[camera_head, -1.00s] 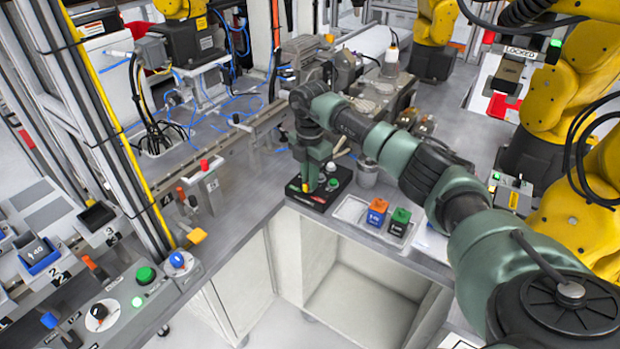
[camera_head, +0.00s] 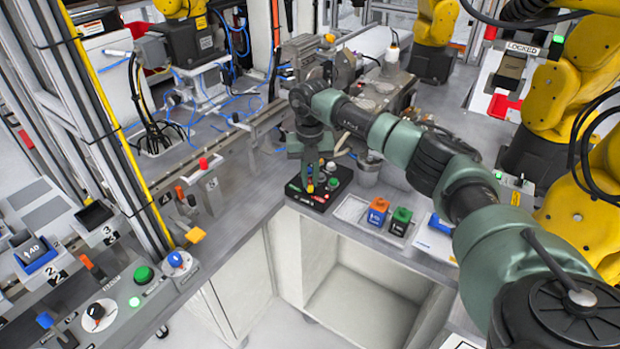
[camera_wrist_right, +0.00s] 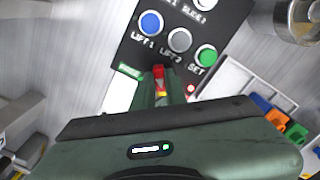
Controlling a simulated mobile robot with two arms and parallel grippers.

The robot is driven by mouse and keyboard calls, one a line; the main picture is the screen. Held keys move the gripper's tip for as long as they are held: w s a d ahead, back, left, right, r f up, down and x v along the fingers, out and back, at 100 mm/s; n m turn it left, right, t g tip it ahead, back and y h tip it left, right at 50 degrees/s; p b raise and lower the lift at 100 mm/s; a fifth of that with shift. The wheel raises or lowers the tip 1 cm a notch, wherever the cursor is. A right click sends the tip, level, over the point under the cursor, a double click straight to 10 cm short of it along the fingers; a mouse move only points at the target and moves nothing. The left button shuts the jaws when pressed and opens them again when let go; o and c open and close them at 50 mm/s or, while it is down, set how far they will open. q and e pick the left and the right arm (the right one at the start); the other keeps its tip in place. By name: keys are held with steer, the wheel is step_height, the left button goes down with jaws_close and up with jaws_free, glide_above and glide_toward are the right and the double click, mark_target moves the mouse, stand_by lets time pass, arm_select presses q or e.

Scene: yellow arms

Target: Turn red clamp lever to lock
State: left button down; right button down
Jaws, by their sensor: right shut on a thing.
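My right gripper (camera_head: 310,178) points down over a black control box (camera_head: 338,178) on the bench corner. It is shut on a small red piece with a yellow part, which looks like the red lever (camera_wrist_right: 159,74). The wrist view shows the fingers (camera_wrist_right: 160,88) around it at the box's near edge. Beside it, the box has a blue LIFT 1 button (camera_wrist_right: 150,22), a grey LIFT 2 button (camera_wrist_right: 180,39) and a green SET button (camera_wrist_right: 206,55). The fingers hide the lever's base, so its angle cannot be told. My left gripper is out of view.
A tray with an orange-topped blue block (camera_head: 377,210) and a green-topped block (camera_head: 400,220) lies right of the box. A metal cup (camera_head: 369,172) stands behind the tray. A rail bench with a red-topped handle (camera_head: 204,164) is at left. Yellow robot arms (camera_head: 570,110) stand at right.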

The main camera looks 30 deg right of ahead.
mark_target(310, 182)
steer(key=shift+n, duration=0.6)
steer(key=c, duration=1.4)
jaws_free()
steer(key=shift+c, duration=0.2)
steer(key=shift+r, duration=0.1)
step_height(310, 182, up, 8)
steer(key=shift+f+b, duration=0.15)
steer(key=shift+b, duration=0.65)
steer(key=shift+a+f, duration=0.1)
steer(key=shift+f, duration=0.05)
